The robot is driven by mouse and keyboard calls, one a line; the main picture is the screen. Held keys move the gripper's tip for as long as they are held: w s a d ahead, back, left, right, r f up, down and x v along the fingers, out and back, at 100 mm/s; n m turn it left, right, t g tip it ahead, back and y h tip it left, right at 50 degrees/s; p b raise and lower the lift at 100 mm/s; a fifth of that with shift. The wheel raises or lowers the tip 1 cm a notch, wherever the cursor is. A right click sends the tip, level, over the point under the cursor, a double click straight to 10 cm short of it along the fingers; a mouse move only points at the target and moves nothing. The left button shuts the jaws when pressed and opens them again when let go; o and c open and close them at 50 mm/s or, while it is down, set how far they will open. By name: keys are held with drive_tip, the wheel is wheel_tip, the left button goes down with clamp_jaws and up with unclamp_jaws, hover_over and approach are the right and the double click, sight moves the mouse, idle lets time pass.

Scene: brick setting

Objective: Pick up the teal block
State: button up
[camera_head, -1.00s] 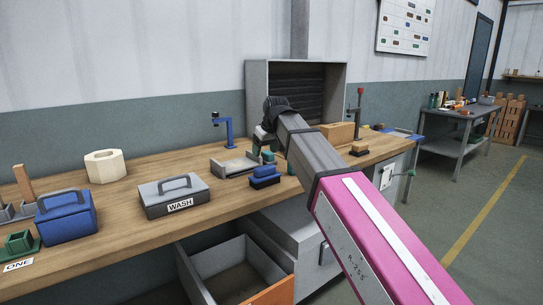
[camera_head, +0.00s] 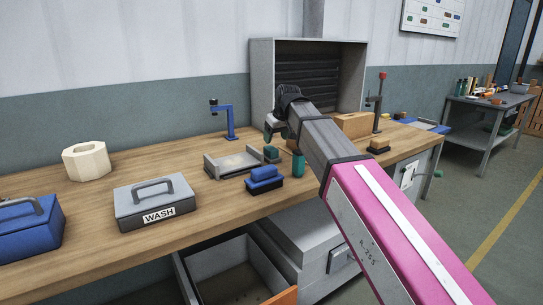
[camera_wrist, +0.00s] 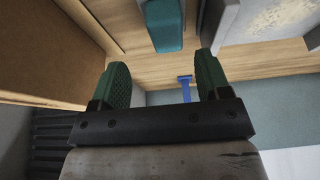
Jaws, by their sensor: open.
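In the head view my gripper (camera_head: 278,128) is above the bench in front of the grey cabinet, partly hidden by my wrist. It is apart from the teal block.
A blue clamp (camera_head: 231,122), a grey cabinet (camera_head: 262,75) and a cardboard box (camera_head: 354,124) stand behind. The WASH box (camera_head: 128,206) is left.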

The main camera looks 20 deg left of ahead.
sight(271, 148)
drive_tip(key=shift+s+a+x, duration=0.1)
drive_tip(key=shift+s+x, duration=0.1)
drive_tip(key=shift+x, duration=1.5)
drive_tip(key=shift+s+a+x, duration=0.1)
drive_tip(key=shift+s+x, duration=0.05)
drive_tip(key=shift+x, duration=1.5)
drive_tip(key=shift+c, duration=0.3)
drive_tip(key=c, duration=1)
